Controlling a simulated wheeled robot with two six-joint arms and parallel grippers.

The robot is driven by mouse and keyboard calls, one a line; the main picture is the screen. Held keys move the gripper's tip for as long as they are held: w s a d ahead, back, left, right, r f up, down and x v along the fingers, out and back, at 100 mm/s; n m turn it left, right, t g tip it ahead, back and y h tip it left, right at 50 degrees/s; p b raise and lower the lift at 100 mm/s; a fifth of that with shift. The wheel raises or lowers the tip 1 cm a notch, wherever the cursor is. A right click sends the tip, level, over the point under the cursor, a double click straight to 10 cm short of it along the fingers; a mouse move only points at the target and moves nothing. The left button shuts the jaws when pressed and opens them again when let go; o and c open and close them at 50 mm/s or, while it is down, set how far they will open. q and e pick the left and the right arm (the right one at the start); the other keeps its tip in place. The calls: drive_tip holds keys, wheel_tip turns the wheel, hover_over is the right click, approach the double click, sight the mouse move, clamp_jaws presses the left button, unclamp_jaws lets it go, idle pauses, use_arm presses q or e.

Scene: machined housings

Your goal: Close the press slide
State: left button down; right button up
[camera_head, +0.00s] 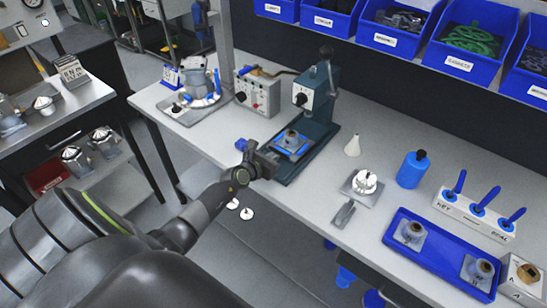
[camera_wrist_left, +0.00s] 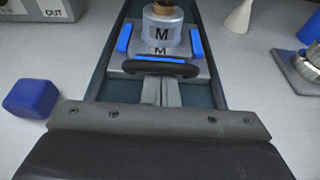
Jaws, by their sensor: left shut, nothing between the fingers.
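The press (camera_head: 318,100) is a dark teal frame with a lever and a dial box, standing on the bench. Its slide (camera_head: 279,150) sits out at the front of the base with blue side pieces. A grey housing (camera_head: 291,138) stands upright on the slide; in the left wrist view the housing (camera_wrist_left: 166,32) is marked "M". A dark bar handle (camera_wrist_left: 154,68) crosses the slide's front. My left gripper (camera_head: 268,158) is shut and empty at the front of the slide. In the left wrist view its fingertips (camera_wrist_left: 160,80) meet the handle closely; contact is unclear. My right gripper is not in view.
A blue block (camera_wrist_left: 32,98) lies left of the press base. A control box (camera_head: 257,94) stands left of the press. A white cone (camera_head: 353,146), a blue bottle (camera_head: 411,170) and a blue tray (camera_head: 398,252) with housings are to the right. Blue bins (camera_head: 398,28) line the back.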

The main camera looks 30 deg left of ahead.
sight(294, 137)
use_arm(q)
drive_tip(key=w+b, duration=0.1)
drive_tip(key=w, duration=0.2)
drive_tip(key=w+b, duration=0.1)
drive_tip(key=w, duration=0.2)
drive_tip(key=w+b, duration=0.1)
drive_tip(key=w, duration=0.2)
drive_tip(key=shift+w+d+f, duration=0.2)
drive_tip(key=shift+w+d, duration=0.2)
drive_tip(key=shift+w+r+b, duration=0.15)
drive_tip(key=shift+w+b, duration=0.1)
drive_tip(key=shift+b, duration=0.05)
drive_tip(key=shift+r, duration=0.35)
